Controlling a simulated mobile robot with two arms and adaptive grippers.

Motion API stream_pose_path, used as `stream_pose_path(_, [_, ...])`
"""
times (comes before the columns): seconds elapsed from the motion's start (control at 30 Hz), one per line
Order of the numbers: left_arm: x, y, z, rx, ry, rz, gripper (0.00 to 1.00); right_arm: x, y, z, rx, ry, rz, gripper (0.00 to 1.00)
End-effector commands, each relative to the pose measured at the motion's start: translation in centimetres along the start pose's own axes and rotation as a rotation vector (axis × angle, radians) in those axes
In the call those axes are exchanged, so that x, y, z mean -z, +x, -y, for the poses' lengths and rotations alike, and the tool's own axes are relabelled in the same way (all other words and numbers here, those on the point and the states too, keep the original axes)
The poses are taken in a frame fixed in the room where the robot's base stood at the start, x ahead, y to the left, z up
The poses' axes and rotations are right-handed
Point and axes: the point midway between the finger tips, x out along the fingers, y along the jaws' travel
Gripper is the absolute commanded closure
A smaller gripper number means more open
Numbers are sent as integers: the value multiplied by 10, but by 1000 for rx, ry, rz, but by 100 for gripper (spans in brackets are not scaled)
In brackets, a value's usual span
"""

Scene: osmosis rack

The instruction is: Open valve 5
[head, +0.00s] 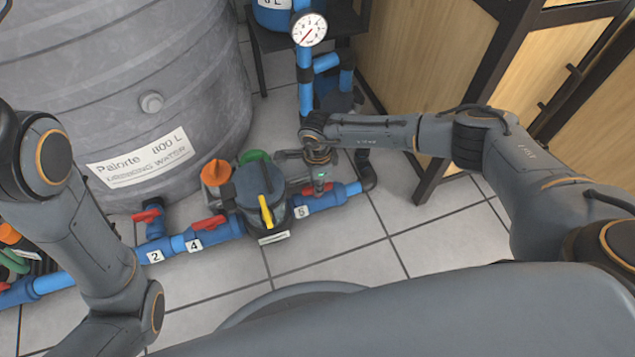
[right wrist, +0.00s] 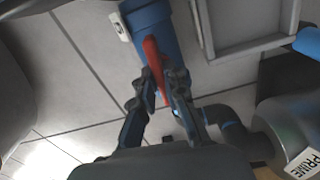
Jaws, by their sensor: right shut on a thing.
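Valve 5 is a blue valve body (head: 326,201) on the blue pipe, with a white "5" label (head: 301,212). Its red handle (head: 308,190) is partly hidden by my right gripper (head: 320,183) in the head view. In the right wrist view the red handle (right wrist: 153,62) runs roughly along the blue pipe, slightly slanted, and enters between the fingers. My right gripper (right wrist: 163,92) is shut on this handle. My left arm comes in at the left, but its gripper does not show.
Valves 4 (head: 208,223) and 2 (head: 147,216), with red handles, lie left on the same pipe. A pump or filter housing (head: 258,190) stands beside valve 5. A large grey tank (head: 120,80) fills the back left. Tiled floor (head: 330,245) in front is clear.

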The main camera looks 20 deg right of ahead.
Motion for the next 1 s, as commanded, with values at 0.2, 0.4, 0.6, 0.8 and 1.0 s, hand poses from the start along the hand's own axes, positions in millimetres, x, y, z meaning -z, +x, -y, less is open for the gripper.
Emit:
stream_pose_path(0.2, [-1,0,0,0,0,3,60,0,0,0,1,-58,1,100])
stream_pose_path(0.4, [-1,-1,0,1,0,6,60,0,0,0,1,-75,1,100])
stream_pose_path(0.6, [-2,-1,0,1,-1,8,60,0,0,0,2,-76,1,100])
stream_pose_path(0.8, [-2,-1,0,1,-1,8,60,0,0,0,1,-75,1,70])
stream_pose_path(1.0, [-2,-1,0,1,-1,9,60,0,0,0,1,-74,0,65])
